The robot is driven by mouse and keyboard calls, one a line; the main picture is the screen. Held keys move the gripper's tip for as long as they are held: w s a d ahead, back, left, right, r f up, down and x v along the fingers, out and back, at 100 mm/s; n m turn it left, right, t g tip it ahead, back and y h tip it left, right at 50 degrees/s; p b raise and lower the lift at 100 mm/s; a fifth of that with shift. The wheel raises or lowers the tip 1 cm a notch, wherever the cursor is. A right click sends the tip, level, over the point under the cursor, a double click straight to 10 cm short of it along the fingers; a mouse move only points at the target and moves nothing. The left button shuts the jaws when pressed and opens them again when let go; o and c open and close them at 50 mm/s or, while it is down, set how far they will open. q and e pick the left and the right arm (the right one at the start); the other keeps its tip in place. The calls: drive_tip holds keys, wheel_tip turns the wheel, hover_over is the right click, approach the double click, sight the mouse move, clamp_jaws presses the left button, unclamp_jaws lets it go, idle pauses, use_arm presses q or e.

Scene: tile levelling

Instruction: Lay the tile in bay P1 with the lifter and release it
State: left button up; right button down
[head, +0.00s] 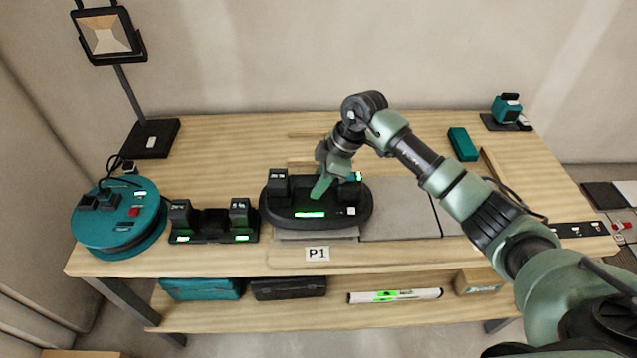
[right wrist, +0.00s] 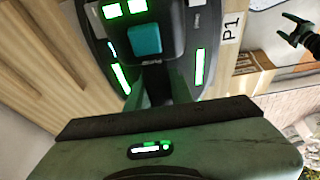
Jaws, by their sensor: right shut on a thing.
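The lifter (head: 345,212), a black oval plate with lit green displays, is over bay P1, behind the P1 label (head: 317,254). My right gripper (head: 320,190) is shut on its handle from above. The lifter's dark body with green lights also fills the top of the right wrist view (right wrist: 180,62). Under the lifter a grey tile (head: 300,236) shows only along its front edge; whether it bears fully on the bed is hidden. My left gripper (right wrist: 293,30) shows small at the upper right of the right wrist view, fingers apart and empty.
Grey tiles (head: 398,222) lie right of the lifter. A black dock (head: 213,238) with green lights and a teal round unit (head: 118,240) stand to the left. A work lamp (head: 150,139), teal block (head: 462,144) and teal device (head: 507,108) stand farther back on the wooden bench (head: 225,140).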

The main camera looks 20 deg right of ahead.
drive_tip(key=shift+w+r+p, duration=0.1)
drive_tip(key=shift+r+p, duration=0.15)
drive_tip(key=shift+p, duration=0.05)
idle(0.5)
drive_tip(key=shift+a+f, duration=0.1)
drive_tip(key=shift+f, duration=0.15)
idle(0.6)
drive_tip(key=shift+f, duration=0.55)
idle(1.2)
drive_tip(key=c, duration=1.2)
unclamp_jaws()
drive_tip(key=shift+o, duration=0.2)
drive_tip(key=shift+s+f, duration=0.35)
drive_tip(key=b+v, duration=0.1)
drive_tip(key=v, duration=0.7)
drive_tip(key=shift+w+r, duration=0.15)
drive_tip(key=shift+r, duration=0.05)
